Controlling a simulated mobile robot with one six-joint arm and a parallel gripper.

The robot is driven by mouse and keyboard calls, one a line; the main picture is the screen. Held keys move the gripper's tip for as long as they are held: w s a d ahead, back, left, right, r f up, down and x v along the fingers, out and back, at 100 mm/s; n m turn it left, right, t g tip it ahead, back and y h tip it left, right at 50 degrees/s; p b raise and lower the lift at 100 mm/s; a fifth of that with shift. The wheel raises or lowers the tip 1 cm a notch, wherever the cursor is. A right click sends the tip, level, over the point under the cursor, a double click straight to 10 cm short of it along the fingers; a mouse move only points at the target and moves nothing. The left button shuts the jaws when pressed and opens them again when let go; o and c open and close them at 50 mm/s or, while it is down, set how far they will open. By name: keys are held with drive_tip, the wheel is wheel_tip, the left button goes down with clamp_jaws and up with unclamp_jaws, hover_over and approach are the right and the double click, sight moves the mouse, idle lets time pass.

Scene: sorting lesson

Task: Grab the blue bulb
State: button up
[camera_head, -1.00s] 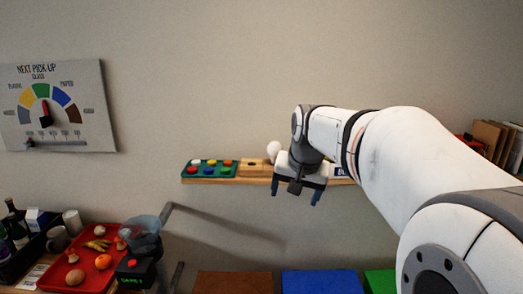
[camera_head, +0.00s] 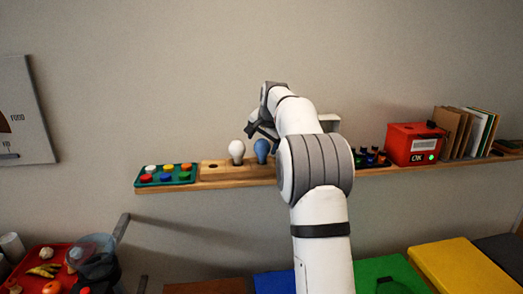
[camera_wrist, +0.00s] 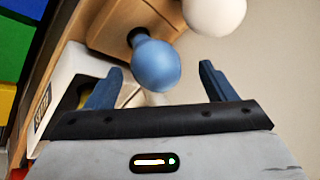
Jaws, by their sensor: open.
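The blue bulb (camera_head: 262,149) stands upright in a wooden holder (camera_head: 212,171) on the wall shelf, just right of the white bulb (camera_head: 237,150). In the wrist view the blue bulb (camera_wrist: 156,66) shows its rounded end towards me, with its neck in the holder (camera_wrist: 112,22). My gripper (camera_wrist: 161,78) is open and empty. Its two blue-grey fingers appear on either side of the blue bulb, which lies around or just beyond the fingertips; I cannot tell the exact depth. In the head view my gripper (camera_head: 258,129) is partly hidden by my arm, above the blue bulb.
The white bulb (camera_wrist: 214,12) is close beside the blue one. A green tray of coloured buttons (camera_head: 165,176) sits left on the shelf (camera_head: 380,171). A white lettered box (camera_wrist: 68,72) is near my left finger. A red box (camera_head: 410,143) and folders stand further right.

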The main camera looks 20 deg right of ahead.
drive_tip(key=x, duration=0.3)
drive_tip(key=shift+w+d+f+p, duration=0.1)
drive_tip(key=shift+d+f+p, duration=0.05)
drive_tip(key=shift+f+p, duration=0.3)
drive_tip(key=shift+c, duration=0.6)
drive_tip(key=c, duration=0.7)
